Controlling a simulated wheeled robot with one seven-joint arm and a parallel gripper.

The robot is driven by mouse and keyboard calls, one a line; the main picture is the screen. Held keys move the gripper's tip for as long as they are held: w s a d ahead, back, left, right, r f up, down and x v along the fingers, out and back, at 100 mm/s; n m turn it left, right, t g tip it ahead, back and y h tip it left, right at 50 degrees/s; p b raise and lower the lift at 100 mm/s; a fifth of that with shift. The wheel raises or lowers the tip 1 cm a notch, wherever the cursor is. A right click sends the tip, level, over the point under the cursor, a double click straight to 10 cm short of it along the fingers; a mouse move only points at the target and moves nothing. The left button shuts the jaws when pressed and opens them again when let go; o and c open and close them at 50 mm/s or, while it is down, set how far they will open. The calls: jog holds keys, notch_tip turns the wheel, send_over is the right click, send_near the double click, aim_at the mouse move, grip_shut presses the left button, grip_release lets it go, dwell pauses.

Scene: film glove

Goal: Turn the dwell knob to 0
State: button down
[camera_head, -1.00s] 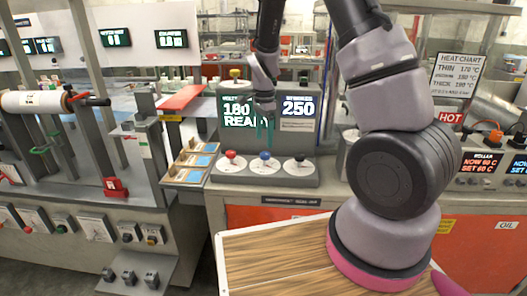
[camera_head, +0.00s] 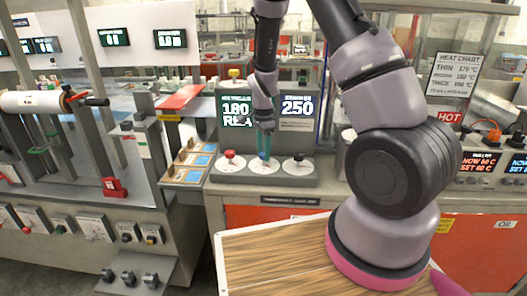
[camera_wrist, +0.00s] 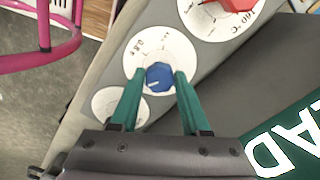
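The blue knob (camera_head: 264,157) sits on the middle white dial of the sloping grey panel, between a red knob (camera_head: 230,156) and a black knob (camera_head: 299,158). In the wrist view, the blue knob (camera_wrist: 159,77) has a pale pointer mark, and its dial reads about "0.8 s". My gripper (camera_head: 264,146) is above the blue knob, pointing down. In the wrist view its green fingers (camera_wrist: 159,74) are open on either side of the blue knob, with small gaps showing. Contact is not visible.
The red knob's dial (camera_wrist: 205,22) reads "180 °C" and lies close to the fingers. A screen (camera_head: 237,108) behind my gripper reads 180 and is partly hidden; another (camera_head: 298,106) reads 250.

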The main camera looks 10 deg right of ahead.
jog(key=shift+n, duration=0.4)
jog(key=n, duration=0.4)
jog(key=shift+n, duration=0.4)
jog(key=n, duration=0.6)
jog(key=shift+d, duration=0.1)
jog(key=n, duration=0.6)
jog(key=shift+n, duration=0.3)
jog(key=n, duration=0.5)
jog(key=shift+d+n, duration=0.1)
jog(key=shift+n, duration=0.2)
jog(key=shift+c, duration=1.9)
grip_release()
